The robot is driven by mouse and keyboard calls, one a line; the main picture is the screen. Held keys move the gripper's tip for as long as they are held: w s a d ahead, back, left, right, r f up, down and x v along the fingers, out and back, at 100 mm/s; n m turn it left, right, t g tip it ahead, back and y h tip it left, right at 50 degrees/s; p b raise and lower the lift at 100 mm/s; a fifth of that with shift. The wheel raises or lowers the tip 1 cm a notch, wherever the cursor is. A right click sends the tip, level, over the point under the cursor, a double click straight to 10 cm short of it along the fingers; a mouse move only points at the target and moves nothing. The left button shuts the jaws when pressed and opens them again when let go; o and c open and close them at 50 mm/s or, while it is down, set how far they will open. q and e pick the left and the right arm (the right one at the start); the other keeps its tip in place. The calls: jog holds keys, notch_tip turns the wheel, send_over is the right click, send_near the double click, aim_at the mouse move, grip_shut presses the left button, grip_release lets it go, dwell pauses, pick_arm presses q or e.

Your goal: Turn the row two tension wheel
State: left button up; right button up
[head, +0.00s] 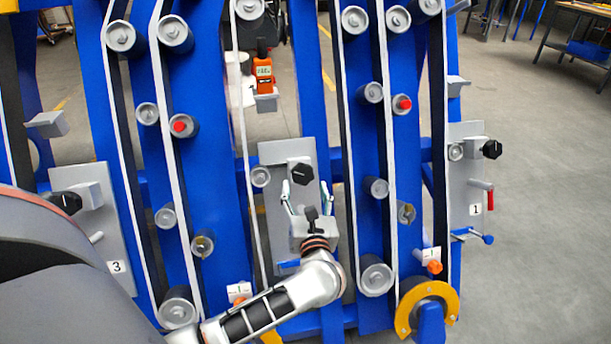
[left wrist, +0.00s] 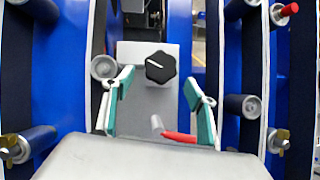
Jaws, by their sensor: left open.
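The middle row's tension wheel is a black lobed knob (head: 302,173) on a grey plate (head: 272,152) between two blue uprights. In the left wrist view the knob (left wrist: 160,67) shows a white pointer line and lies between and beyond the fingertips. My left gripper (head: 304,188) is open and empty, just below the knob in the head view. Its teal-lined fingers (left wrist: 158,82) stand either side of the knob, and I see no contact. The middle plate's number is hidden by my arm. My right gripper does not show.
Similar knobs sit on the plate marked 3 (head: 88,178) at left and the plate marked 1 (head: 463,190) at right. A red-handled lever (left wrist: 185,136) lies below the middle knob. Rollers and white-edged belts flank the plate. An orange device (head: 263,76) stands behind.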

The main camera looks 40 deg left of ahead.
aim_at(303, 178)
pick_arm(q)
jog(key=x, duration=0.7)
jog(key=shift+b, duration=0.35)
jog(key=shift+c, duration=0.4)
jog(key=c, duration=1)
